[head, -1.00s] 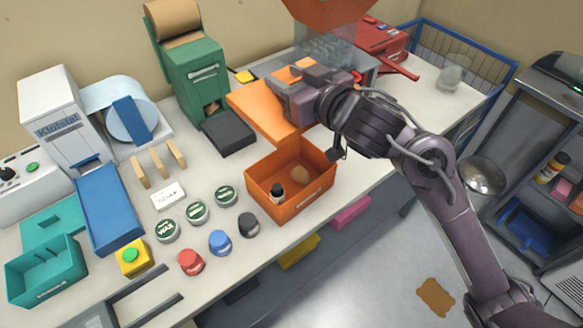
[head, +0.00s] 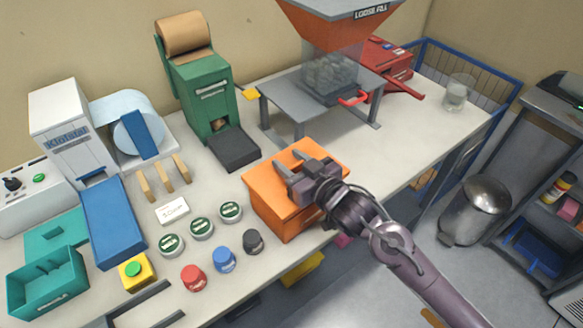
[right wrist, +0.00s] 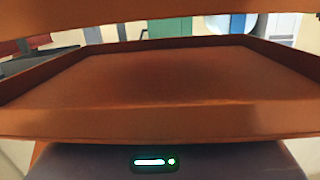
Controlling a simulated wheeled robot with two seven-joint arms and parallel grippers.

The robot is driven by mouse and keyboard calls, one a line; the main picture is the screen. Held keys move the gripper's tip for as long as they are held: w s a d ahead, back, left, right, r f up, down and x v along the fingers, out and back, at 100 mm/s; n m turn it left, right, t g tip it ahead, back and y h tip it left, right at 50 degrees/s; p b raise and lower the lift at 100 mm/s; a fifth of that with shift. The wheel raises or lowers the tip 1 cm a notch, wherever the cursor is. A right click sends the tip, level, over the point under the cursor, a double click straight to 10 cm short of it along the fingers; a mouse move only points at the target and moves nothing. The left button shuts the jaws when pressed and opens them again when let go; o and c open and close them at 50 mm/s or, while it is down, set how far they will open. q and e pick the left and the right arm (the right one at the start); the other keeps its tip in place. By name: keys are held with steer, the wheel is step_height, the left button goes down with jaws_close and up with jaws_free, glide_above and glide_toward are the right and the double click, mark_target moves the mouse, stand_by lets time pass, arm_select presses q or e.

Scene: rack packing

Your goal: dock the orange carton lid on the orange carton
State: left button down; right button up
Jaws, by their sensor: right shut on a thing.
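The orange carton lid (head: 265,186) lies flat over the top of the orange carton (head: 294,226) in the head view. The two look lined up, and I cannot tell whether the lid is fully seated or just above the rim. My right gripper (head: 289,163) is over the lid, shut on it, with its arm coming from the lower right. The lid and gripper hide the carton's inside. In the right wrist view a broad orange panel with raised edges (right wrist: 160,80) fills the middle, and an orange band crosses the top. My left gripper is not in view.
Green-labelled tins (head: 202,229) and red, blue and black caps (head: 224,260) stand left of the carton. A black pad (head: 233,150) and a grey stand (head: 285,92) under the hopper are behind it. The bench is clear to the right of the carton.

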step_height(320, 180, down, 2)
steer(key=shift+f, duration=0.25)
steer(key=shift+f, duration=0.55)
steer(key=o, duration=1)
steer(key=shift+c, duration=0.2)
